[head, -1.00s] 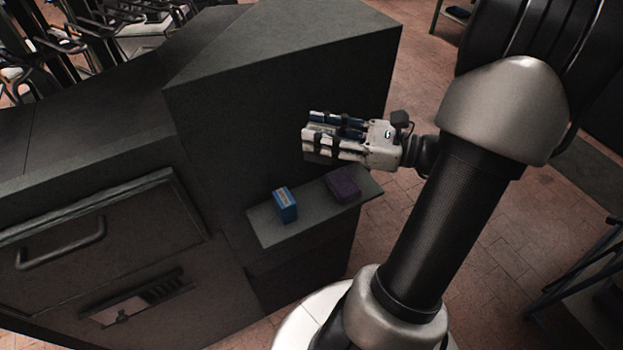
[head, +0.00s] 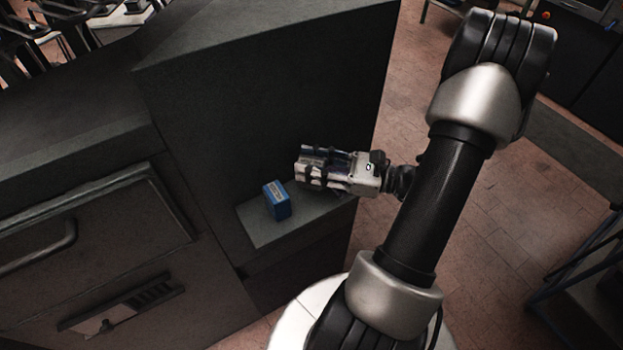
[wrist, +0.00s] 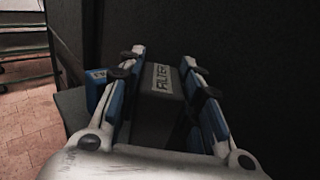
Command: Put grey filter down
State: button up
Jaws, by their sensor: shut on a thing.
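The grey filter (wrist: 160,82) is a dark grey box with pale lettering on its top end. In the wrist view it sits between the two fingers of my gripper (wrist: 163,58), which is shut on it. In the head view my gripper (head: 307,168) lies roughly level just above the right part of a small grey shelf (head: 300,222), and its fingers mostly hide the filter. I cannot tell whether the filter touches the shelf.
A blue box (head: 277,200) stands on the shelf, left of my gripper; it also shows in the wrist view (wrist: 97,82). A tall dark cabinet wall (head: 250,110) rises behind the shelf. The shelf's front left part is bare.

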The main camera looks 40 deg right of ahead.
jog(key=shift+f+b, duration=0.65)
jog(key=shift+f, duration=1.45)
jog(key=shift+f, duration=0.15)
jog(key=o, duration=1.1)
jog(key=shift+c, duration=0.2)
jog(key=shift+r, duration=0.2)
jog(key=p+v, duration=0.2)
jog(key=v, duration=1)
jog(key=shift+s, duration=0.1)
jog(key=shift+a, duration=0.15)
